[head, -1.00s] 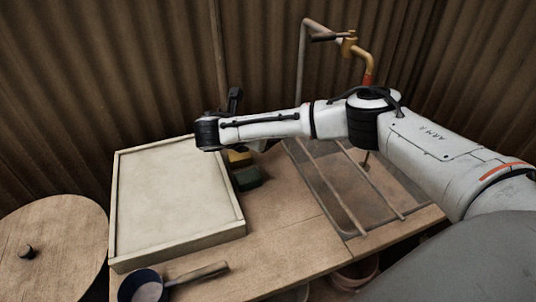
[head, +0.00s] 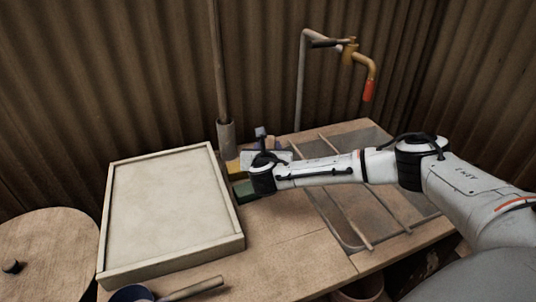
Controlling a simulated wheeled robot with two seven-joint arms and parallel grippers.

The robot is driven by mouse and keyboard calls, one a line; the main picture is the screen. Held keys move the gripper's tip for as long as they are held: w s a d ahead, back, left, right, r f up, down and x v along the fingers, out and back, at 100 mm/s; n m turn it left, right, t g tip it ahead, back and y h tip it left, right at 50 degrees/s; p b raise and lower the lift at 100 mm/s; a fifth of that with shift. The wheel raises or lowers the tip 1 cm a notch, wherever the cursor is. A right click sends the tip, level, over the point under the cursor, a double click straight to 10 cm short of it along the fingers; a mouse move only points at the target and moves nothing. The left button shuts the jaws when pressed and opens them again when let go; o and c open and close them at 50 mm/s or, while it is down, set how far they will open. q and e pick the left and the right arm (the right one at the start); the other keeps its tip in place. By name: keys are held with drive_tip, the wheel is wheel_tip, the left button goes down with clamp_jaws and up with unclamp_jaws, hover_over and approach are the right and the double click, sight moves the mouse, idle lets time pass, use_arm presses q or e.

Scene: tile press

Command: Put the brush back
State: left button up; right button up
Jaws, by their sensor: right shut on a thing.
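My right gripper (head: 268,158) is at the back of the bench, near the yellow and green blocks and right of the upright pole. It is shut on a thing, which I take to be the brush. My own wrist hides the fingertips and most of what they hold. A short dark piece stands up just above the wrist; I cannot tell whether it belongs to the brush. No brush shows clearly elsewhere. My left gripper is not in view.
A pale framed board (head: 168,212) lies left on the bench (head: 285,235). A rack (head: 355,222) is at right. A dark pan's wooden handle (head: 193,288) is in front.

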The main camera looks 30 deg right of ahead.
wheel_tip(320, 180, down, 2)
drive_tip(key=shift+f, duration=0.1)
drive_tip(key=o, duration=1.2)
drive_tip(key=p+v, duration=0.1)
drive_tip(key=v, duration=1)
drive_tip(key=shift+p, duration=0.4)
drive_tip(key=shift+s+a+r, duration=0.25)
drive_tip(key=shift+s+r, duration=0.05)
drive_tip(key=shift+s, duration=0.1)
